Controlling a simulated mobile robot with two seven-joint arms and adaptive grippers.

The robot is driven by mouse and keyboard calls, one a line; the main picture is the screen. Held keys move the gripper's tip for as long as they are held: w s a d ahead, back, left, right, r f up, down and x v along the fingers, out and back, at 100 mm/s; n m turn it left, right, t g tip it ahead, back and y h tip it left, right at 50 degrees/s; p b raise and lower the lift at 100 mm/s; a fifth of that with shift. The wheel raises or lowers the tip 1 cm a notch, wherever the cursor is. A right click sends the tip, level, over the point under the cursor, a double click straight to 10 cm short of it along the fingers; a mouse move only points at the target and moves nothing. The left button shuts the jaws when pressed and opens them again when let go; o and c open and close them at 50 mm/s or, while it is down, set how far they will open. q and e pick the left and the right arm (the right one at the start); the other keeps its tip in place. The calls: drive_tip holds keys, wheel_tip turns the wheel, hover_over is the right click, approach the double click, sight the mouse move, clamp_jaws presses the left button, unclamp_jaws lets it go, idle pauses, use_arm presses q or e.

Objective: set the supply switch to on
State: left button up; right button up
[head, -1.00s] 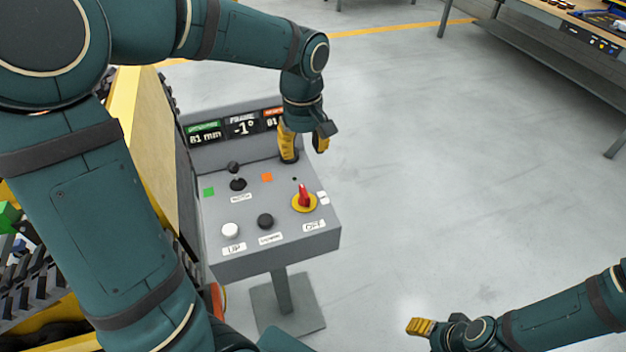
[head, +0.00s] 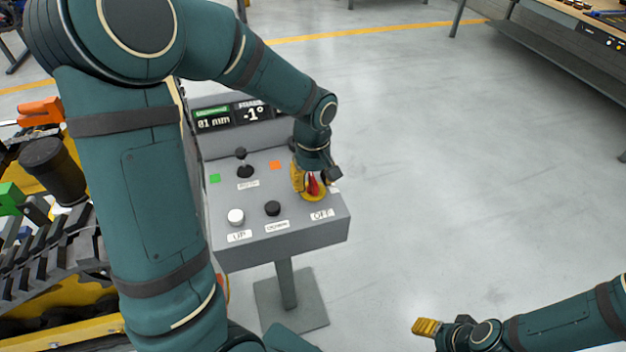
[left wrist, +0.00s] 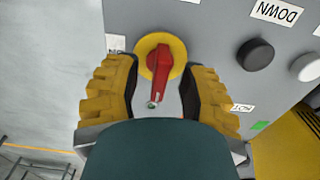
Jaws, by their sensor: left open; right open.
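The supply switch is a red handle (head: 313,185) on a yellow round base (head: 314,196), at the right of the grey control box's sloped top. In the left wrist view the red handle (left wrist: 159,72) lies between the two yellow fingers, with a gap on each side. My left gripper (head: 309,188) is open around the handle, and its fingers partly hide it in the head view. A label reading OFF (head: 322,214) sits in front of the switch. My right gripper (head: 426,327) is at the lower right, open and far from the box.
The box (head: 281,247) also carries a white button (head: 236,216), a black button (head: 272,208), a black joystick (head: 242,161) and small displays (head: 212,119) at its back. A tracked machine (head: 50,245) stands at the left.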

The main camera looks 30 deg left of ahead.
use_arm(q)
clamp_jaws()
drive_tip(key=shift+m, duration=0.4)
drive_tip(key=m+p, duration=0.1)
drive_tip(key=m, duration=0.3)
drive_tip(key=shift+m+p, duration=0.3)
drive_tip(key=m+p, duration=0.1)
drive_tip(key=m, duration=0.3)
drive_tip(key=shift+m, duration=0.3)
drive_tip(key=m+p, duration=0.1)
drive_tip(key=m, duration=0.1)
drive_tip(key=shift+m, duration=0.4)
drive_tip(key=m+p, duration=0.2)
drive_tip(key=m, duration=0.2)
drive_tip(key=shift+m, duration=0.4)
drive_tip(key=shift+f+m, duration=0.1)
drive_tip(key=shift+m, duration=0.2)
